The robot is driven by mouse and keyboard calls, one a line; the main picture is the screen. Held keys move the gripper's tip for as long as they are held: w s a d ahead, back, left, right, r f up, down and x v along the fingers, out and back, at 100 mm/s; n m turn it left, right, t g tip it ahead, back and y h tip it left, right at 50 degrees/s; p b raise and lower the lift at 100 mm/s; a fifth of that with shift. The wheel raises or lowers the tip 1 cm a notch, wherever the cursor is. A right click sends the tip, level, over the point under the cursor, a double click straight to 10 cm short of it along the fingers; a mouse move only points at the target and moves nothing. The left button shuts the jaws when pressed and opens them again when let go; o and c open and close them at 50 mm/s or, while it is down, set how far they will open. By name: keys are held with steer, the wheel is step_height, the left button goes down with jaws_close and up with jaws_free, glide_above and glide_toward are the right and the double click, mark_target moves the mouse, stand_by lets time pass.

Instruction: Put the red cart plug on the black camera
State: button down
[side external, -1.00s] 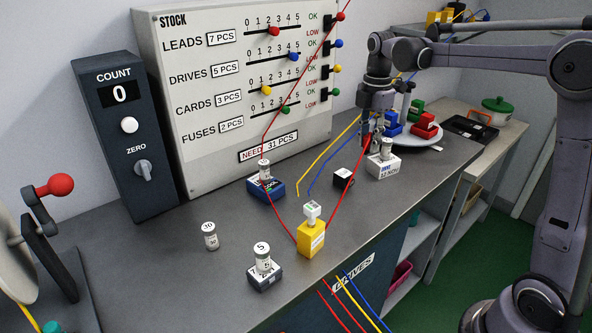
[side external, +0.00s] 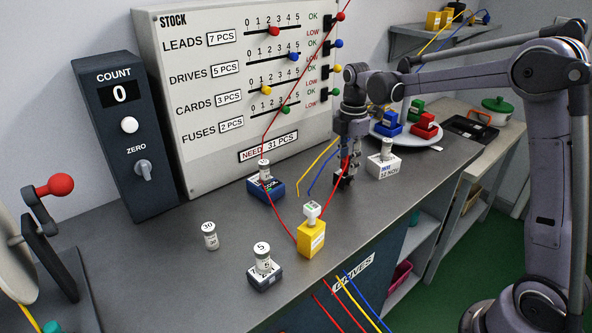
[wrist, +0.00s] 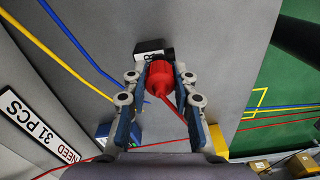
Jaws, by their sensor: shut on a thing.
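The red cart plug (wrist: 161,78) is between the fingers of my gripper (wrist: 160,84) in the wrist view, with its red lead trailing off. The black camera (wrist: 150,50), a small dark box with a white label, shows just past the plug's tip; I cannot tell whether they touch. In the side view my gripper (side external: 346,172) points down right over the black camera (side external: 339,183), hiding most of it.
Blue (side external: 268,190), yellow (side external: 312,240), white (side external: 383,167) and dark grey (side external: 264,279) blocks carry pale tops. A loose cylinder (side external: 209,238) stands at left. A plate (side external: 433,138) of coloured blocks is behind. Yellow and blue leads (wrist: 60,54) lie nearby.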

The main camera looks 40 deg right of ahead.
steer(key=shift+f, duration=0.15)
steer(key=c, duration=1.1)
jaws_free()
step_height(320, 180, up, 12)
steer(key=shift+f, duration=0.15)
steer(key=shift+s+a+f+m+t, duration=1.35)
steer(key=shift+s+a+m, duration=0.4)
steer(key=shift+s+m, duration=1.15)
steer(key=shift+s+a+f+m+t, duration=1.1)
steer(key=shift+s+a+f+m, duration=0.55)
steer(key=shift+s+m, duration=1.2)
steer(key=shift+s+a+f+m+t, duration=1.3)
steer(key=shift+s+a+m, duration=0.85)
steer(key=shift+s, duration=1.25)
